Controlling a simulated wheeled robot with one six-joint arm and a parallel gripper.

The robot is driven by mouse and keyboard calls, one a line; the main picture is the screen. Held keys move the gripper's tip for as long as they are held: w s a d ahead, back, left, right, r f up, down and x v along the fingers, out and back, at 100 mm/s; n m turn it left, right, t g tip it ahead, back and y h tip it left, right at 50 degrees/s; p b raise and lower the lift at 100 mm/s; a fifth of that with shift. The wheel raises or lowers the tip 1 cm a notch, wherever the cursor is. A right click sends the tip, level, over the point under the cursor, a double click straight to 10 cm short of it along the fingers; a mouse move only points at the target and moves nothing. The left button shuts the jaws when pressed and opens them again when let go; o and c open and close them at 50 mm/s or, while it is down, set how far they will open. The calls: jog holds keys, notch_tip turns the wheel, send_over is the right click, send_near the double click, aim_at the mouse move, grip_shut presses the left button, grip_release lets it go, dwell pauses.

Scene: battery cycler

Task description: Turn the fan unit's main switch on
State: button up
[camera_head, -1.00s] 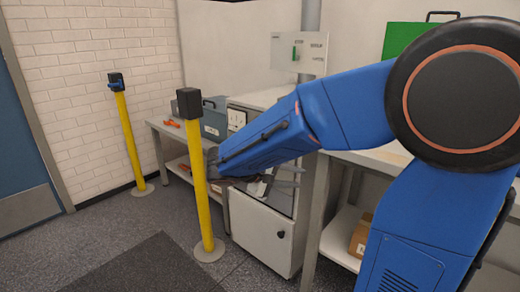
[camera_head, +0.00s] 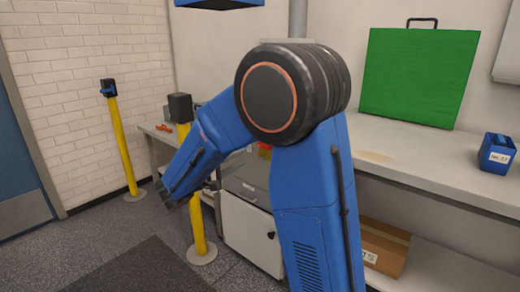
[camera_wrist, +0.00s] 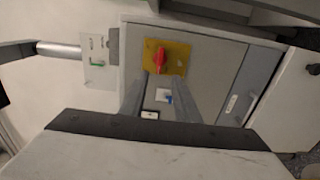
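In the wrist view a red rotary handle (camera_wrist: 160,58) sits on a yellow plate (camera_wrist: 179,53) on a grey cabinet face. It looks like a main switch; I cannot read any marking or its on/off position. A sliver of red and yellow (camera_head: 265,149) shows beside my arm in the head view. My gripper (camera_wrist: 158,84) is open and empty, its two fingers apart. In the wrist view the fingertips point at the plate's lower part, with the handle just beyond them. I cannot tell the remaining distance.
A small blue switch (camera_wrist: 168,98) on a white plate and another small fitting (camera_wrist: 149,115) show between my fingers. Yellow posts (camera_head: 125,145) (camera_head: 197,222) stand at the left, the nearer one close to my forearm. A green case (camera_head: 418,78) stands on the right bench.

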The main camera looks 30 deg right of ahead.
jog(key=x, duration=1.3)
jog(key=shift+s, duration=0.1)
grip_shut()
